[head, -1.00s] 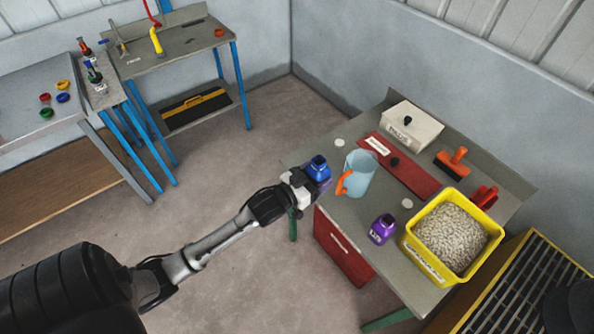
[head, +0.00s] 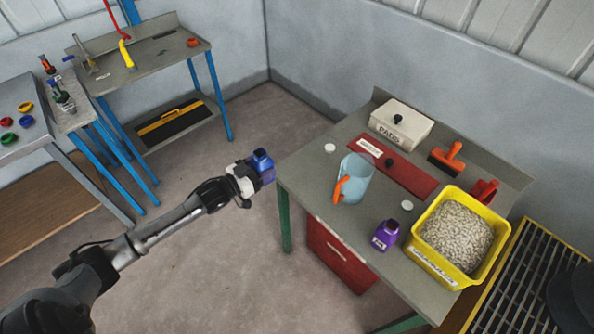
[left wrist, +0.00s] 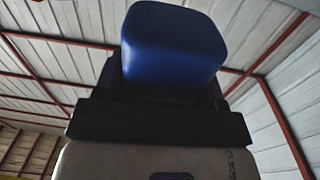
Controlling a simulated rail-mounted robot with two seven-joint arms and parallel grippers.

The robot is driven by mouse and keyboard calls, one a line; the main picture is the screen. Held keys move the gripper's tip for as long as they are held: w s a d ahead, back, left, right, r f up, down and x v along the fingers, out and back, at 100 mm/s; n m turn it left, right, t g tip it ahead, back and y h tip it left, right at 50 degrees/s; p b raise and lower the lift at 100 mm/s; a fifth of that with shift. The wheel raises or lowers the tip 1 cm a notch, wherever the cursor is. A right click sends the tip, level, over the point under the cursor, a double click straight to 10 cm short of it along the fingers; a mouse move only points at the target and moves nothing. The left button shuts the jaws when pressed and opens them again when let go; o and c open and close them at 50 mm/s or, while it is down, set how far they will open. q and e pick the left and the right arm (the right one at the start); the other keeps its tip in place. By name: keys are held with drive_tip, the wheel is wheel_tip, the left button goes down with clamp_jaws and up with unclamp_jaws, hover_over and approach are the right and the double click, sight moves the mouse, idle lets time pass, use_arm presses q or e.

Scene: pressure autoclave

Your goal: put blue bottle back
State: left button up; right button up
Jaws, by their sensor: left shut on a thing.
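The blue bottle (head: 262,162) is in my left gripper (head: 252,178), which is shut on it at the end of the extended left arm. The bottle is held just off the left edge of the grey table (head: 318,196), over the floor, and looks about upright and open at the top. In the left wrist view the blue bottle (left wrist: 172,48) fills the upper middle, seen from close by. The fingers' grip is partly hidden there. My right gripper does not show.
Two white caps (head: 330,148) (head: 407,205) lie there. Other benches (head: 150,65) stand at the upper left.

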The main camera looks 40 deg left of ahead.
use_arm(q)
drive_tip(key=shift+w+f, duration=0.15)
drive_tip(key=w+f+b, duration=0.1)
drive_tip(key=w, duration=0.2)
drive_tip(key=w+d+f+b, duration=0.1)
drive_tip(key=w+f, duration=0.1)
drive_tip(key=w, duration=0.2)
drive_tip(key=w+d+f+b, duration=0.1)
drive_tip(key=w+f, duration=0.1)
drive_tip(key=w, duration=0.1)
drive_tip(key=shift+w+f, duration=0.25)
drive_tip(key=shift+w+d+f+b, duration=0.15)
drive_tip(key=shift+w+f+b, duration=0.25)
drive_tip(key=shift+w, duration=0.2)
drive_tip(key=shift+w+d+f+b, duration=0.15)
drive_tip(key=shift+w+f+b, duration=0.15)
drive_tip(key=shift+w, duration=0.25)
drive_tip(key=shift+w+f, duration=0.1)
drive_tip(key=shift+w, duration=0.2)
drive_tip(key=shift+f, duration=0.15)
